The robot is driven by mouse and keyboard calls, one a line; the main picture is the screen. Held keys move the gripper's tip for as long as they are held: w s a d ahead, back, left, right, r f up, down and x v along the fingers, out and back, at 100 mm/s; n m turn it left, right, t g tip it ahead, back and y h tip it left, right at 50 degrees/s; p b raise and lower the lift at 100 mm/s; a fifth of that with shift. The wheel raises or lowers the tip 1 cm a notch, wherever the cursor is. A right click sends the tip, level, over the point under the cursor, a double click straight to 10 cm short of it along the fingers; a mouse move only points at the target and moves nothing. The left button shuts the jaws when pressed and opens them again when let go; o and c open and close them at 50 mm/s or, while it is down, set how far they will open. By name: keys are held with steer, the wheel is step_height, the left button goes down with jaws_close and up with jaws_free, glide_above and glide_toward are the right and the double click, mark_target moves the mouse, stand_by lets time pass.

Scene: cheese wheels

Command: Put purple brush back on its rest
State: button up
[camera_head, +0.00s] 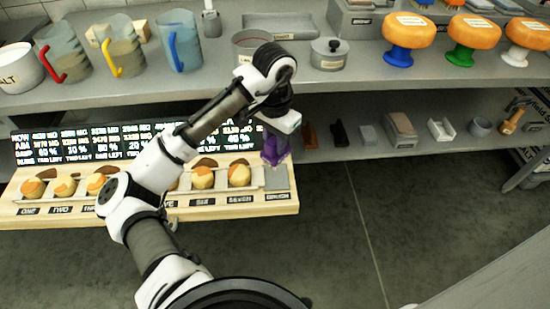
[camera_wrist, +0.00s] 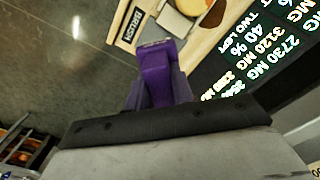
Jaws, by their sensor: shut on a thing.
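The purple brush (camera_head: 274,148) hangs below my gripper (camera_head: 280,122), over the right end of the wooden board (camera_head: 225,209) in the head view. In the wrist view the brush (camera_wrist: 160,70) sticks out past the dark edge of my gripper, which is shut on it. A dark label that seems to read "BRUSH" (camera_wrist: 131,27) is on the board's end, beside the brush in that view.
Several small cheese wheels (camera_head: 239,174) sit in a row on the board, left of the brush. A dark text panel (camera_head: 75,143) stands behind them. The floor (camera_head: 400,215) at right is clear.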

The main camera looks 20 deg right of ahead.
mark_target(275, 159)
steer(key=shift+f, duration=3.1)
steer(key=shift+f, duration=0.1)
steer(key=shift+f, duration=0.1)
steer(key=o, duration=0.9)
step_height(275, 159, up, 12)
steer(key=shift+r, duration=0.2)
